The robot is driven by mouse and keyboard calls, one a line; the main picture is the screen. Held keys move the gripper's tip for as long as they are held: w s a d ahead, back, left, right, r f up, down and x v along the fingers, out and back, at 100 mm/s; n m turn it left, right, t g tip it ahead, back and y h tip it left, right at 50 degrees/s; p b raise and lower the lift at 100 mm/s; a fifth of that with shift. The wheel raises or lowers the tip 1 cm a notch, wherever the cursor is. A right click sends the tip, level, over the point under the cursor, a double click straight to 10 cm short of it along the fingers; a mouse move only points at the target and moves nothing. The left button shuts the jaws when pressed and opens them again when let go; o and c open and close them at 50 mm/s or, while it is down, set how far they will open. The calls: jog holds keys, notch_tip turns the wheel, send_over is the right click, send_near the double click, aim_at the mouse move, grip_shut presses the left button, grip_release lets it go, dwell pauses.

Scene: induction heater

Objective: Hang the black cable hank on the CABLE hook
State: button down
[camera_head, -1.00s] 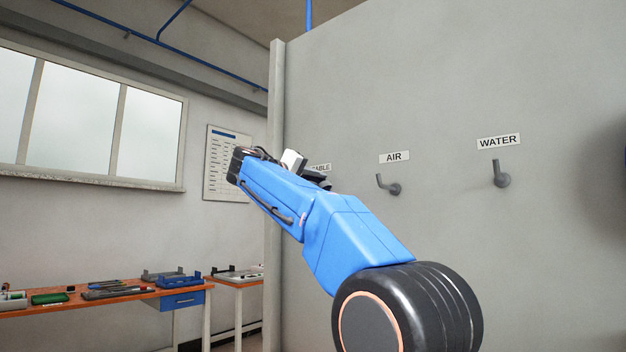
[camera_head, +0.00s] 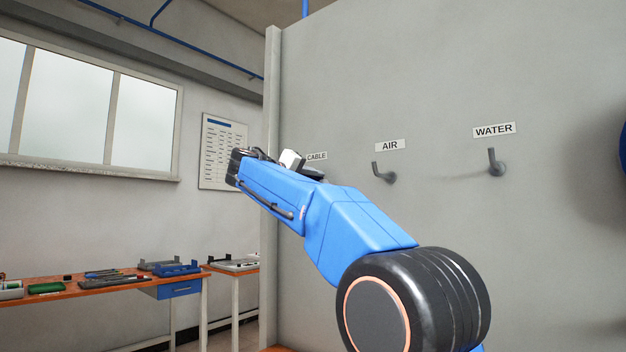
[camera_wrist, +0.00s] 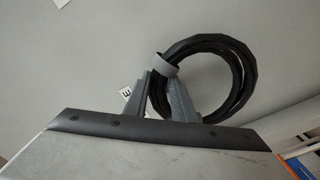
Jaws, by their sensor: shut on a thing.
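The black cable hank (camera_wrist: 238,75) is a coiled loop with a grey band (camera_wrist: 165,66) around it. It shows in the wrist view, upper middle. My gripper (camera_wrist: 160,85) is shut on the hank near the band and holds it up in front of the grey wall. The CABLE label (camera_head: 317,156) shows on the wall just beyond my wrist. The CABLE hook is hidden behind my arm in the head view. A small part of a label (camera_wrist: 127,94) shows beside the fingers in the wrist view.
The AIR hook (camera_head: 384,174) and the WATER hook (camera_head: 496,163) stick out of the grey wall panel (camera_head: 420,70) to the right. A workbench (camera_head: 100,285) with tools and trays stands at the lower left. A blue round thing is cut off at the right edge.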

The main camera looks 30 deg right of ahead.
dwell(0.4)
jog(key=c, duration=1.4)
grip_release()
jog(key=v, duration=1.7)
jog(key=shift+a, duration=0.2)
jog(key=shift+s, duration=0.1)
jog(key=s+d+f+n+y, duration=0.2)
jog(key=s+f+y, duration=0.15)
jog(key=f, duration=0.65)
jog(key=s+d+f+n+y, duration=0.15)
jog(key=s+f, duration=0.35)
jog(key=f, duration=0.5)
jog(key=s+d+f+n+y, duration=0.15)
jog(key=s+f+y, duration=0.3)
jog(key=f, duration=0.45)
jog(key=s+a+f+y, duration=0.2)
jog(key=s+f, duration=0.5)
jog(key=f, duration=0.3)
jog(key=s+a+f+m+g+y, duration=0.1)
jog(key=s+a+f+y, duration=0.2)
jog(key=s+f, duration=0.4)
jog(key=s+a+f+y, duration=0.2)
jog(key=s+f, duration=0.5)
jog(key=f, duration=0.7)
jog(key=shift+a+f+m, duration=0.2)
jog(key=shift+a+m, duration=0.2)
jog(key=shift+a, duration=0.3)
